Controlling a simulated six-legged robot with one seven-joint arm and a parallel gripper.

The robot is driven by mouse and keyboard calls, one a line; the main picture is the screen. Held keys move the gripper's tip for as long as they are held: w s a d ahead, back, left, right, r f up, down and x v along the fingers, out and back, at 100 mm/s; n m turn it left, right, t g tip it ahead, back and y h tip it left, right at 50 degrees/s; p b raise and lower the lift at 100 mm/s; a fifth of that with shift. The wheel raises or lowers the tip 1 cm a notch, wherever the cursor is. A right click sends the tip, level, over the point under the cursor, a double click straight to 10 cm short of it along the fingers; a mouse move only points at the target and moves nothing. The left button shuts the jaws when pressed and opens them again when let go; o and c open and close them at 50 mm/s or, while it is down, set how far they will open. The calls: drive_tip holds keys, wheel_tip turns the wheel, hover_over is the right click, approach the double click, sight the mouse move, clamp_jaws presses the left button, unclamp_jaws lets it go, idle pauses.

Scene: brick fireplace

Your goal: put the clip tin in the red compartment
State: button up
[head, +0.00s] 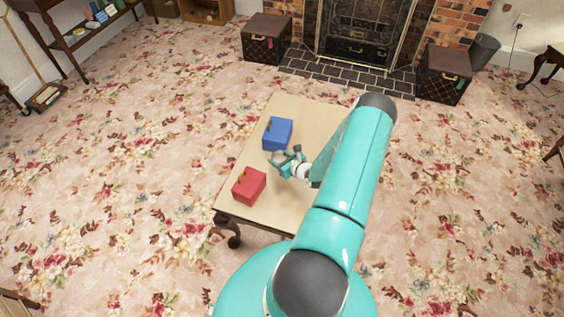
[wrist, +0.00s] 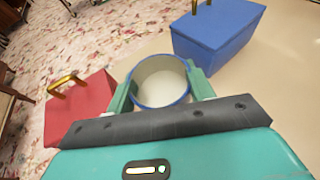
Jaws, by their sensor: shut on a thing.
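The clip tin (wrist: 160,96) appears to be the round, open-topped pale tin with a blue rim in the wrist view. My gripper (wrist: 161,84) is shut on it, with one teal finger on each side. In the head view my gripper (head: 286,158) is over the small table, between the two boxes; the tin is hard to make out there. The red compartment (head: 249,186) is a red box with a brass handle, near the table's left front corner. It also shows at left in the wrist view (wrist: 82,108). Its visible faces look closed.
A blue box (head: 277,134) with a brass handle stands farther back on the pale table (head: 300,111); it is at upper right in the wrist view (wrist: 218,38). Bare tabletop lies around the boxes. Two dark trunks flank the fireplace, beyond open carpet.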

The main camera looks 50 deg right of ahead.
sight(281, 158)
drive_tip(key=d+f, duration=0.1)
drive_tip(key=w+d+f, duration=0.1)
drive_tip(key=f, duration=0.1)
drive_tip(key=w+d+f, duration=0.1)
drive_tip(key=f, duration=0.1)
drive_tip(key=shift+w+d+f, duration=0.15)
drive_tip(key=shift+d+f, duration=0.05)
drive_tip(key=shift+f, duration=0.05)
drive_tip(key=shift+d+f, duration=0.1)
drive_tip(key=shift+f, duration=1.45)
drive_tip(key=shift+f, duration=0.1)
drive_tip(key=o, duration=1)
drive_tip(key=shift+c, duration=0.2)
drive_tip(key=v, duration=1.1)
drive_tip(key=shift+s+r, duration=0.3)
drive_tip(key=shift+s, duration=0.1)
drive_tip(key=shift+r, duration=0.1)
